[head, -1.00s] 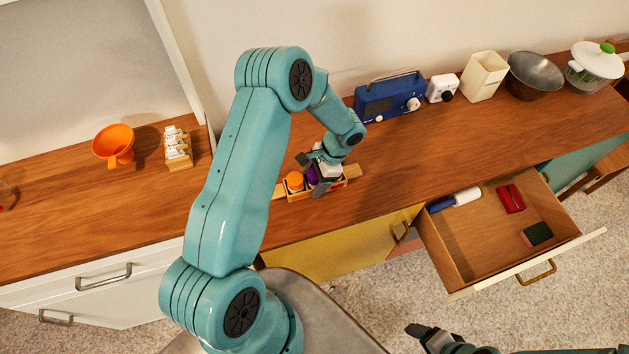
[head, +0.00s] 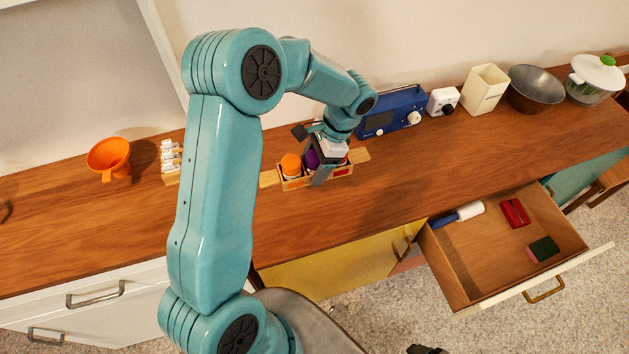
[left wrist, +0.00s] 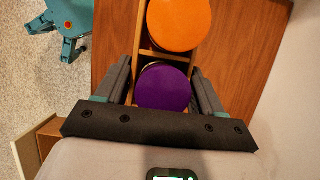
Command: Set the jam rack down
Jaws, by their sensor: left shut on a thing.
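The jam rack (head: 296,184) is a small wooden carrier with end tabs, over the counter in the head view. It holds a jar with an orange lid (head: 291,163), one with a purple lid (head: 311,158) and something red at its right end. My left gripper (head: 321,170) is shut on the rack around its middle, fingers pointing down. In the left wrist view the orange lid (left wrist: 180,22) and purple lid (left wrist: 163,87) show, the purple one between the fingers. I cannot tell whether the rack touches the counter. Only a dark tip of my right gripper (head: 425,349) shows at the bottom edge.
The wooden counter (head: 390,185) is clear in front and right of the rack. Behind stand a blue radio (head: 392,112), white timer (head: 443,101), cream container (head: 484,90) and metal bowl (head: 536,88). An orange funnel (head: 109,158) is left. An open drawer (head: 480,262) juts out below.

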